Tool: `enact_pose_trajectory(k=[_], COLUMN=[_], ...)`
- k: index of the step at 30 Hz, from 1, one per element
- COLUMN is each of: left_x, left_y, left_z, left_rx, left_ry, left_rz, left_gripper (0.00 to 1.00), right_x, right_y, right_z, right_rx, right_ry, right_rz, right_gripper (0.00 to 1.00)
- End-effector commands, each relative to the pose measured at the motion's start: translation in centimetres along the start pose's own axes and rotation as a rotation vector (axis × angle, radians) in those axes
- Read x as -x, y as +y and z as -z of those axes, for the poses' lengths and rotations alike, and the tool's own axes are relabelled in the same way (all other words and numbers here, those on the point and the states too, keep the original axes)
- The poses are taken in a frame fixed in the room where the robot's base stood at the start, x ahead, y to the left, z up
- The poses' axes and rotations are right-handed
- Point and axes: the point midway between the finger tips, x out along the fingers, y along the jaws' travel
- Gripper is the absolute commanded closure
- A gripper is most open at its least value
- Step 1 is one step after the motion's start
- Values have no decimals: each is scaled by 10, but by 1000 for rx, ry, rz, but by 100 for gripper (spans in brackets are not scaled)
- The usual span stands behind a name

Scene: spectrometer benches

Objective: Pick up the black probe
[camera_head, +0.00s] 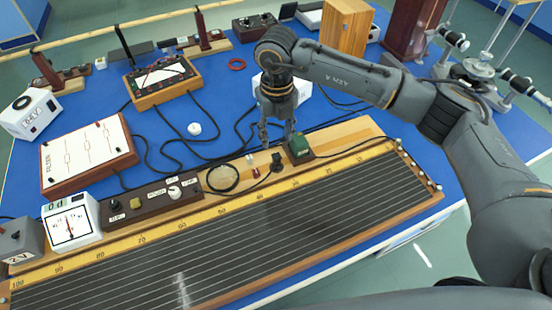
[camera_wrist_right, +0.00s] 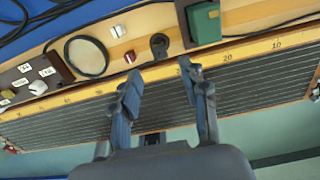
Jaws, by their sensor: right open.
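The small black probe (camera_head: 277,161) lies on the wooden board just behind the yellow scale. Its dark body and rounded end also show in the right wrist view (camera_wrist_right: 159,44), ahead of the gap between my fingers. My right gripper (camera_head: 278,140) points down close behind the probe in the head view. Its two fingers are apart with nothing between them in the right wrist view (camera_wrist_right: 160,76). I cannot tell its exact height above the board. My left gripper is not in view.
A green block (camera_head: 299,147) on a dark base stands close to the right of the probe. A red piece (camera_head: 255,173) and a black cable loop (camera_head: 222,179) lie to its left. The wire board (camera_head: 220,240) is in front. Black cables cross the blue table behind.

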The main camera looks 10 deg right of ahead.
Motion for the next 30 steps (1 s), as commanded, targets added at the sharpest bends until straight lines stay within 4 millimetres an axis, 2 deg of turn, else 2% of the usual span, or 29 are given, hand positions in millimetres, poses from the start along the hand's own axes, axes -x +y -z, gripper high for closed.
enact_pose_trajectory(k=[3,6,11,16,21,29,30], left_x=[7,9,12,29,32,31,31], left_y=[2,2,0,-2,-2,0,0], left_z=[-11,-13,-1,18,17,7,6], left_rx=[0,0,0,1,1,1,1], left_ry=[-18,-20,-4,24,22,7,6], left_rz=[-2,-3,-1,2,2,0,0], left_gripper=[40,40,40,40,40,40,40], right_x=[-20,-31,-41,-63,-85,-90,-90], right_y=[0,0,0,1,1,1,1], right_z=[1,0,1,3,2,2,2], right_rx=[-1,0,1,0,0,1,1], right_ry=[2,1,0,3,1,-2,-2], right_rz=[-1,-1,0,0,0,-1,-1], right_gripper=[56,56,56,56,56,56,62])
